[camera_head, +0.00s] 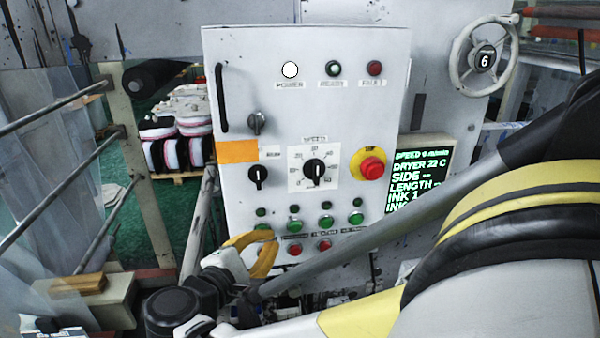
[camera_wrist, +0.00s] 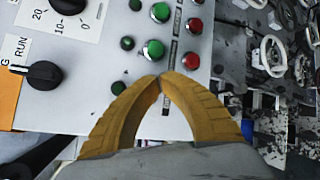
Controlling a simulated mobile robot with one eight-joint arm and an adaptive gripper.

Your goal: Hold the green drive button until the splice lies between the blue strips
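My gripper (camera_head: 272,238) has yellow fingers, and their tips meet in the wrist view (camera_wrist: 163,78) with nothing visible between them. It is at the lower left of the control panel (camera_head: 265,110), beside its row of green buttons. One green button (camera_head: 294,225) is just right of the fingertips; in the wrist view a green button (camera_wrist: 153,50) sits just beyond them. Further green buttons (camera_head: 326,221) and (camera_head: 356,218) stand to the right. A green button at the row's left end is mostly hidden by the fingers. Labels are unreadable, and contact is unclear. No splice or blue strips are recognizable.
Red buttons (camera_head: 295,249) sit below the green ones. The panel also bears a speed dial (camera_head: 314,172), a run knob (camera_head: 258,175) and a red emergency stop (camera_head: 371,168). A display (camera_head: 421,172) reads speed and dryer values. A handwheel (camera_head: 484,58) is upper right.

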